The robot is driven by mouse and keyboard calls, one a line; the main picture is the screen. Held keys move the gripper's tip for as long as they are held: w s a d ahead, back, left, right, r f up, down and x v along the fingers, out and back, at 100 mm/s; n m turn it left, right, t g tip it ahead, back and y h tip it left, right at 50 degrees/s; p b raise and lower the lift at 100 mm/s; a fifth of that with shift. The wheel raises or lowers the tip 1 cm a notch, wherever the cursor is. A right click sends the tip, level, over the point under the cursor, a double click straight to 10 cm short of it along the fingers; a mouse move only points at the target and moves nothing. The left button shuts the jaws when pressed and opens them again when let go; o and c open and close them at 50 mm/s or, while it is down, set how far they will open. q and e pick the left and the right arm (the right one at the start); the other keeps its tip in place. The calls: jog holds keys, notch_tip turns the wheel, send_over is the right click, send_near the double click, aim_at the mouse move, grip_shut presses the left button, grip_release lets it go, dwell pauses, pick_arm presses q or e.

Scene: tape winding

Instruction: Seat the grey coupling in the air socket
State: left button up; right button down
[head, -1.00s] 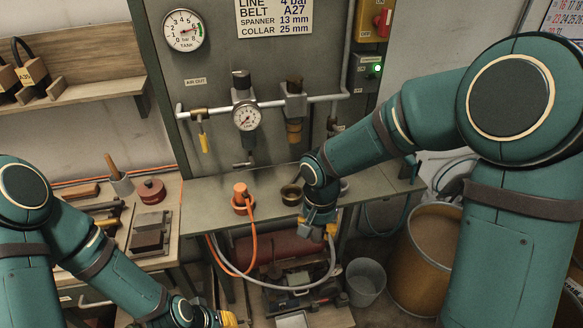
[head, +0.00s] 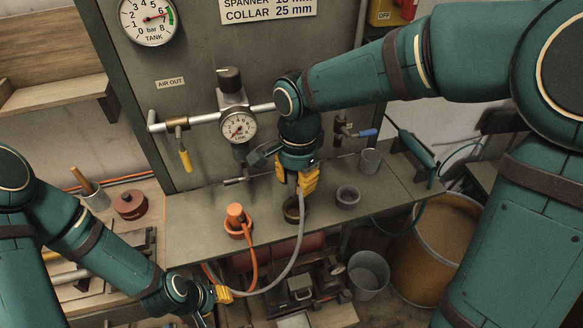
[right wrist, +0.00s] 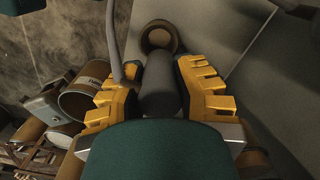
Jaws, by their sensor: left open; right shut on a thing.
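My right gripper (head: 296,182) hangs over the bench and is shut on the grey coupling, a dark grey cylinder (right wrist: 160,88) between its yellow fingers in the right wrist view. In the head view the fingers mostly hide the coupling. A grey hose (head: 297,240) runs down from there. A brass-rimmed round socket (head: 291,214) stands on the bench just below the gripper; it also shows beyond the coupling's end in the wrist view (right wrist: 159,36). I cannot tell whether they touch. My left gripper (head: 225,294) is open, low in front of the bench.
An orange plug (head: 236,214) with an orange hose stands left of the socket. Behind are a gauge (head: 239,127), pipe and a yellow-handled valve (head: 184,158). Below are a bucket (head: 368,274) and a drum (head: 437,240).

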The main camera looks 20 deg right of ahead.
jog(key=shift+s+f+b, duration=0.1)
jog(key=shift+f+b, duration=0.45)
jog(key=shift+f, duration=0.15)
notch_tip(320, 180, down, 2)
jog(key=shift+f+b, duration=0.25)
jog(key=shift+b, duration=0.85)
jog(key=shift+f+b, duration=0.8)
jog(key=shift+f, duration=0.15)
jog(key=shift+p, duration=0.3)
jog(key=shift+f+b, duration=0.45)
jog(key=shift+f, duration=0.15)
jog(key=c, duration=1.1)
grip_release()
jog(key=shift+c, duration=0.2)
